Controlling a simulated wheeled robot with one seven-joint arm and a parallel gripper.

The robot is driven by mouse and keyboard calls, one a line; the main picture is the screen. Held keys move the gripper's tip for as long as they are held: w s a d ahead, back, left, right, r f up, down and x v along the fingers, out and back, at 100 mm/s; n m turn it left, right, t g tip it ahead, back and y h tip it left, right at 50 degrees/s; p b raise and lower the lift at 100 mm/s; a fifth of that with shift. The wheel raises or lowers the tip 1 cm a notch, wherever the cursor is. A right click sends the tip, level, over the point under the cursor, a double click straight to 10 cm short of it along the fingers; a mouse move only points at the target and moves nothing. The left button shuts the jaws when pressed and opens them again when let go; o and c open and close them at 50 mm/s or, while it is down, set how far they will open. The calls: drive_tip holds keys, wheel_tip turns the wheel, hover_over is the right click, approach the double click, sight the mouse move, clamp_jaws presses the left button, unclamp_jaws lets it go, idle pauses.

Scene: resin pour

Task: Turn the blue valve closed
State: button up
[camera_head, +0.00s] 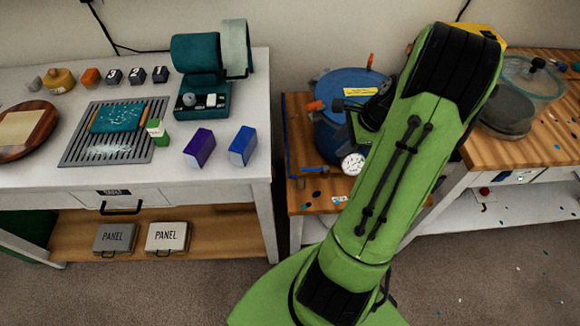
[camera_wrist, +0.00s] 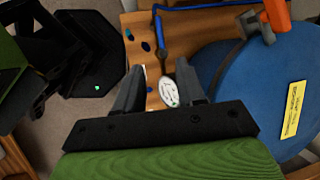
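A blue pressure pot (camera_head: 333,142) with a yellow label stands on the low wooden bench. A short blue lever (camera_head: 321,170), apparently the valve, sits at the pot's lower front, left of a round white gauge (camera_head: 353,163). In the wrist view the pot's lid (camera_wrist: 245,85) fills the right side. A blue bar or hose (camera_wrist: 159,38) shows there, but I cannot tell whether it is the valve. My gripper (camera_wrist: 160,67) is open, with the gauge (camera_wrist: 168,91) visible between its fingers and nothing held. In the head view my arm hides part of the pot.
Orange clamp handles (camera_head: 316,105) stick out from the pot's rim. A white workbench (camera_head: 130,180) stands left and a wooden-topped table (camera_head: 525,140) right, with a glass chamber (camera_head: 530,80). Small coloured chips lie on the low bench (camera_head: 300,200).

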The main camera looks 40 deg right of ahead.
sight(312, 169)
drive_tip(key=b+x, duration=0.4)
drive_tip(key=x, duration=1.2)
drive_tip(key=shift+s+b, duration=0.1)
drive_tip(key=shift+b, duration=0.2)
clamp_jaws()
